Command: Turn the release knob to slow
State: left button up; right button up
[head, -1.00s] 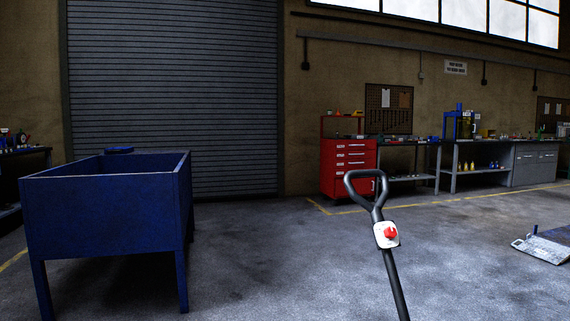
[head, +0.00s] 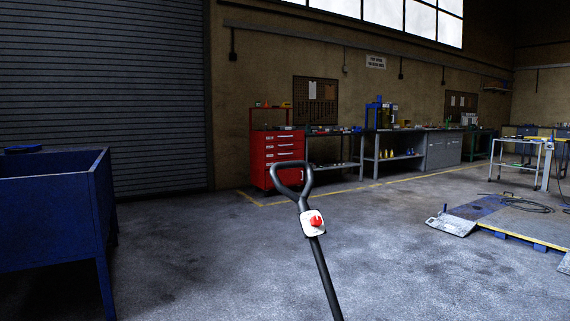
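The red release knob (head: 316,221) sits on a white plate (head: 307,229) on the jack's dark handle (head: 322,270), near the middle of the head view. The handle rises from the bottom edge, leaning left, and ends in a loop grip (head: 292,180) above the plate. The knob is too small to read its setting, and no label can be made out. The jack's body is below the picture. Neither of my grippers is in view.
A blue bin on legs (head: 50,210) stands at the left. A red tool chest (head: 275,158) and workbenches (head: 430,150) line the back wall. A low platform with ramps (head: 500,220) lies at the right. The floor around the handle looks clear.

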aim_at(316, 221)
jog(key=i+j+z, duration=0.15)
jog(key=i, duration=0.35)
jog(key=i+z, duration=0.1)
jog(key=i, duration=0.45)
